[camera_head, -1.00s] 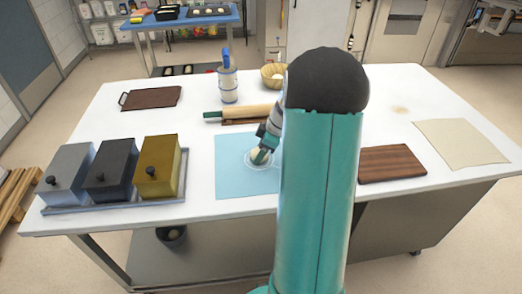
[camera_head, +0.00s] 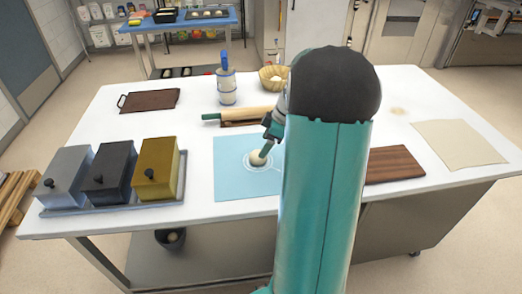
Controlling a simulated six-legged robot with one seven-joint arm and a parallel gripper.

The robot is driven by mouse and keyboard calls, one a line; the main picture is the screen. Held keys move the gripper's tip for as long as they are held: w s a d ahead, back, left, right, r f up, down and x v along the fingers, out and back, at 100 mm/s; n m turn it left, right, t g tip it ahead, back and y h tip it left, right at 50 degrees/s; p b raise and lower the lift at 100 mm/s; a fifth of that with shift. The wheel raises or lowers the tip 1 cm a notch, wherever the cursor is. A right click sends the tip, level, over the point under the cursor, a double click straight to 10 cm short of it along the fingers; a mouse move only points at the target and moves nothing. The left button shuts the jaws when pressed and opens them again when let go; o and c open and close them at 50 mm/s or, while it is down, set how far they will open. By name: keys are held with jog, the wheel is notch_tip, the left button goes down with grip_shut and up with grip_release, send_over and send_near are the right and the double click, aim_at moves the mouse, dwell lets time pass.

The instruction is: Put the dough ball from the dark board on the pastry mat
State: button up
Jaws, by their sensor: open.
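A pale dough ball (camera_head: 258,158) sits on the light blue pastry mat (camera_head: 233,183), inside the circle marked on it. My gripper (camera_head: 265,151) is open just above and to the right of the ball, its fingertips very close to it; I cannot tell if they touch. My arm hides part of the gripper and the right edge of the mat. A dark wooden board (camera_head: 393,164) lies right of my arm, its visible part bare. Another dark board with a handle (camera_head: 150,100) lies bare at the back left.
Three lidded boxes in grey, black and yellow (camera_head: 157,170) stand on a tray at the left front. A rolling pin (camera_head: 245,115), a blue-white canister (camera_head: 227,88) and a wooden bowl (camera_head: 273,78) are behind the mat. A beige cloth (camera_head: 458,144) lies at the right.

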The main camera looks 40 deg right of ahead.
jog(key=v, duration=0.7)
jog(key=s+a+r+m+h, duration=0.1)
jog(key=a+r+m, duration=0.15)
jog(key=a, duration=0.75)
jog(key=a+r+m+h, duration=0.1)
jog(key=a+r, duration=0.3)
jog(key=a, duration=0.5)
jog(key=s+a+m+t+h, duration=0.1)
jog(key=s+a+m, duration=0.3)
jog(key=s+a, duration=0.7)
jog(key=a, duration=0.4)
jog(key=shift+s+a+r+t, duration=0.35)
jog(key=shift+a+t, duration=0.05)
